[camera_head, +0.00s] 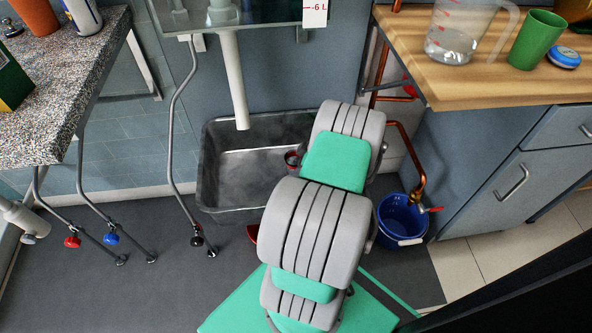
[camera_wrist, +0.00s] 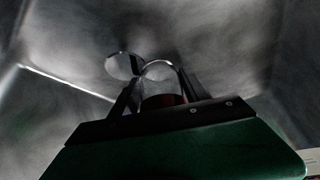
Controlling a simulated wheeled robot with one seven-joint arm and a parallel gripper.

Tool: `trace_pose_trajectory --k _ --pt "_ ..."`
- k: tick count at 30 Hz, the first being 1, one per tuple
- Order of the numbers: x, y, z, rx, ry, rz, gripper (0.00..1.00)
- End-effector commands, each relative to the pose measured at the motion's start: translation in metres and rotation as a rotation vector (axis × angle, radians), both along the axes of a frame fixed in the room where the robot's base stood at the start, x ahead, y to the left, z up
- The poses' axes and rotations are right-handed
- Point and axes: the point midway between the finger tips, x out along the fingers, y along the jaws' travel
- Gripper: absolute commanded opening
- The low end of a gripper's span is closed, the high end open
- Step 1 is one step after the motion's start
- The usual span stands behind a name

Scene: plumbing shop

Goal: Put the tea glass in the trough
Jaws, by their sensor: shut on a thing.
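The trough (camera_head: 240,172) is a grey metal basin on the floor below a wall-mounted tank, with a white pipe ending over it. The tea glass (camera_head: 292,158), small with dark red contents, shows beside my arm over the trough's right part. In the wrist view the dark red of the glass (camera_wrist: 163,101) shows between the fingers of my gripper (camera_wrist: 157,88), which is shut on it. The trough's grey inside (camera_wrist: 60,60) fills the background there. My arm hides most of the gripper in the head view. The gap between glass and trough bottom is unclear.
A blue bucket (camera_head: 400,218) stands right of my arm under copper pipes. A wooden counter (camera_head: 480,90) with a jug (camera_head: 462,35) and a green cup (camera_head: 536,40) is at upper right. A speckled counter (camera_head: 60,90) is at left. A red thing (camera_head: 252,233) is partly hidden by my arm.

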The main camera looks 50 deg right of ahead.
Motion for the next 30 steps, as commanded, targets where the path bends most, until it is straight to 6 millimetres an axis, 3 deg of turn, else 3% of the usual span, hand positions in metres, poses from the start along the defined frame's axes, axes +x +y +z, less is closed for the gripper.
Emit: trace_pose_trajectory --k 6,7,15,23,26,30 --pt "0.000 0.000 -0.002 0.000 0.000 0.000 0.12" --pt "0.000 0.000 -0.002 0.000 0.000 0.000 0.55" --pt "0.000 0.000 -0.001 0.000 0.000 0.000 0.76" --pt "0.000 0.000 0.002 0.000 0.000 0.000 0.76" --pt "-0.004 -0.002 0.012 0.000 0.000 -0.001 0.76" --pt "-0.017 -0.009 0.043 -0.001 -0.002 -0.002 0.76"
